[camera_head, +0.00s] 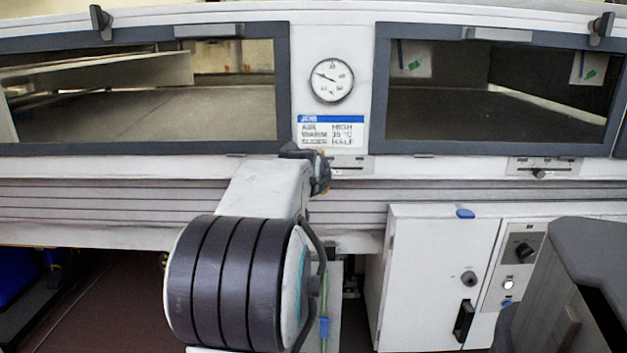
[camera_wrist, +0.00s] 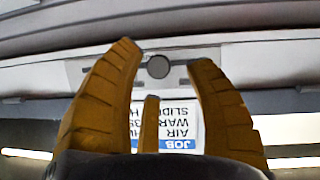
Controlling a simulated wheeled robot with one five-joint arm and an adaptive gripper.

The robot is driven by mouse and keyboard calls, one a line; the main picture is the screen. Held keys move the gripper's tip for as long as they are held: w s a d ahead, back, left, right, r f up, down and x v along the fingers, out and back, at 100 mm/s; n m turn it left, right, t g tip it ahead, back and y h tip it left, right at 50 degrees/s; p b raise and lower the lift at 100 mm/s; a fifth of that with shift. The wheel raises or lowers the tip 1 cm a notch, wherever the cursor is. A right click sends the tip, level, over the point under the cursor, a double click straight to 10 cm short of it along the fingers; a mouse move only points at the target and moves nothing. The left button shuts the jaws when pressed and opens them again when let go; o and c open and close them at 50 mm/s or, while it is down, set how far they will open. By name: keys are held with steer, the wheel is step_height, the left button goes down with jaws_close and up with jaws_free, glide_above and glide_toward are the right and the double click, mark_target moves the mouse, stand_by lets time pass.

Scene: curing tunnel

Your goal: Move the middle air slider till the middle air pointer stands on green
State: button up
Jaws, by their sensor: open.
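The middle air slider is a pale plate (camera_head: 352,167) under the job card, partly hidden by my arm in the head view. In the wrist view its round dark knob (camera_wrist: 158,67) sits in a slot, between my fingertips. My gripper (camera_wrist: 164,58) is open, with a yellow finger on either side of the knob; I cannot tell whether either touches it. In the head view my gripper (camera_head: 319,172) is mostly hidden by my wrist. A round dial (camera_head: 332,80) has a dark needle pointing left and slightly up. I see no green on it and cannot identify the air pointer.
The job card (camera_head: 331,132) reads air high, warm 35 °C, slider half. Another slider (camera_head: 541,167) is at the right. Two windows flank the dial. Sheets with green marks (camera_head: 411,58) show in the right window. A white cabinet (camera_head: 435,270) stands below, right of my arm.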

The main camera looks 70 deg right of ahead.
steer(key=shift+x, duration=1)
steer(key=shift+c, duration=0.2)
steer(key=shift+r, duration=0.15)
jaws_close()
